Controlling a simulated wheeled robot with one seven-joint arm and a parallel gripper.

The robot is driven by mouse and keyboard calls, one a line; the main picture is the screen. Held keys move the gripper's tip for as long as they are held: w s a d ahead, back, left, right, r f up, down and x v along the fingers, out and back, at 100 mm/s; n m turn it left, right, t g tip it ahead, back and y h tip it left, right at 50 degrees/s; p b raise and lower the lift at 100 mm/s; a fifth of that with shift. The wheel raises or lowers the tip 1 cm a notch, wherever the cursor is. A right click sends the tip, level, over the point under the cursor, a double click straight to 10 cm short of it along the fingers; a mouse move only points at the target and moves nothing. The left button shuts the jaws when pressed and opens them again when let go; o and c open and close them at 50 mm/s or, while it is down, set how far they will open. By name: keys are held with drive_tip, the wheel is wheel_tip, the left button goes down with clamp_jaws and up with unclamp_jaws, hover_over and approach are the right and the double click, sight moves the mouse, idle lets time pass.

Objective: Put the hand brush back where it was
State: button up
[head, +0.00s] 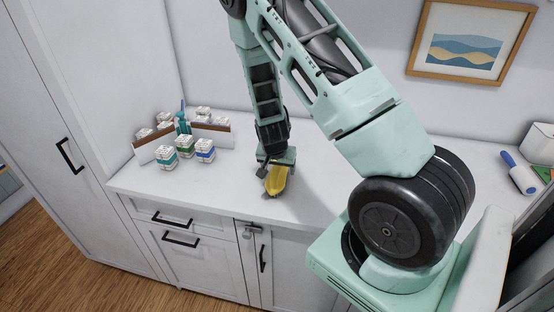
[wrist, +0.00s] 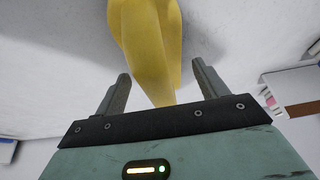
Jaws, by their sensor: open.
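My gripper (head: 277,164) points down over the white counter, with its jaws open. In the wrist view my gripper (wrist: 161,72) has a finger on each side of a yellow thing (wrist: 150,40), with a gap on both sides. The yellow thing narrows toward the palm, and its far end leaves the picture. In the head view the yellow thing (head: 275,180) is just below the jaws at the counter. It may be the hand brush, but no bristles show clearly and I cannot tell. No other clear hand brush is in view.
A brown-and-white divider (head: 212,133) and several white blocks (head: 186,150) stand on the counter (head: 215,180) to the left, with a teal bottle-like thing (head: 183,123). A blue-handled roller (head: 519,172) and a white bin (head: 540,145) are at the right. Bare counter lies around the gripper.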

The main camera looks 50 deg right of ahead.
drive_tip(key=b+v, duration=0.1)
drive_tip(key=v, duration=1)
drive_tip(key=shift+s+a+r, duration=0.1)
drive_tip(key=shift+a+r, duration=0.1)
drive_tip(key=shift+r, duration=0.15)
drive_tip(key=s+a+r+n+y, duration=0.2)
drive_tip(key=a+n, duration=0.1)
drive_tip(key=a, duration=0.5)
drive_tip(key=s+a+r+n+g+y, duration=0.15)
drive_tip(key=a+n, duration=0.25)
drive_tip(key=a, duration=0.4)
drive_tip(key=s+a+r+n+t+y, duration=0.1)
drive_tip(key=s+a+r+n+y, duration=0.15)
drive_tip(key=a, duration=0.65)
drive_tip(key=s+a+r+n+g, duration=0.1)
drive_tip(key=s+a+r+n, duration=0.1)
drive_tip(key=s+a+n, duration=0.2)
drive_tip(key=s+a+r+n+h, duration=0.1)
drive_tip(key=s+a+r+n, duration=0.2)
drive_tip(key=s+n, duration=0.3)
drive_tip(key=s+a, duration=0.1)
drive_tip(key=s, duration=0.3)
drive_tip(key=shift+s+g+h, duration=0.3)
drive_tip(key=shift+g, duration=0.05)
drive_tip(key=shift+r, duration=0.15)
wheel_tip(320, 180, down, 5)
drive_tip(key=b, duration=0.5)
